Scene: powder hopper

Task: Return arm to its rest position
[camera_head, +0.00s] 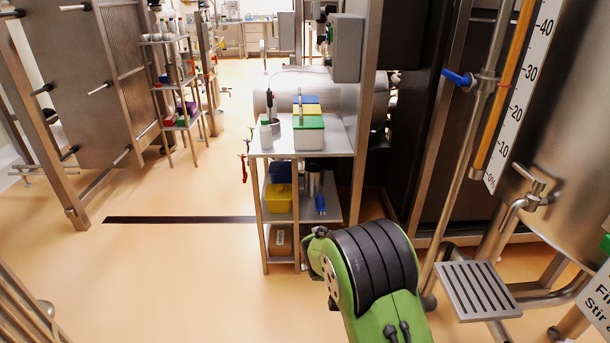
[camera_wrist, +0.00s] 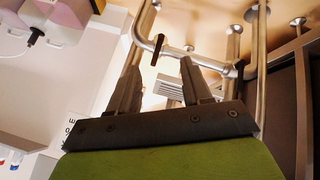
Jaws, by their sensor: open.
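My gripper (camera_wrist: 160,66) shows in the wrist view, with its two dark fingers spread apart and nothing between them. Beyond the fingers are bent steel pipes and a slatted grate. In the head view, my green arm with black ribbed bands (camera_head: 372,262) reaches up from the bottom edge, right of centre. It stands in front of the steel shelf cart (camera_head: 335,138) and left of a grated steel step (camera_head: 478,290). My gripper is not visible in the head view.
A steel vessel with a level scale (camera_head: 525,75), a blue-handled valve (camera_head: 457,77) and a tap (camera_head: 520,205) stands at the right. The cart bears a green-lidded box (camera_head: 308,138) and a small bottle (camera_head: 266,134). Open floor (camera_head: 170,270) lies to the left.

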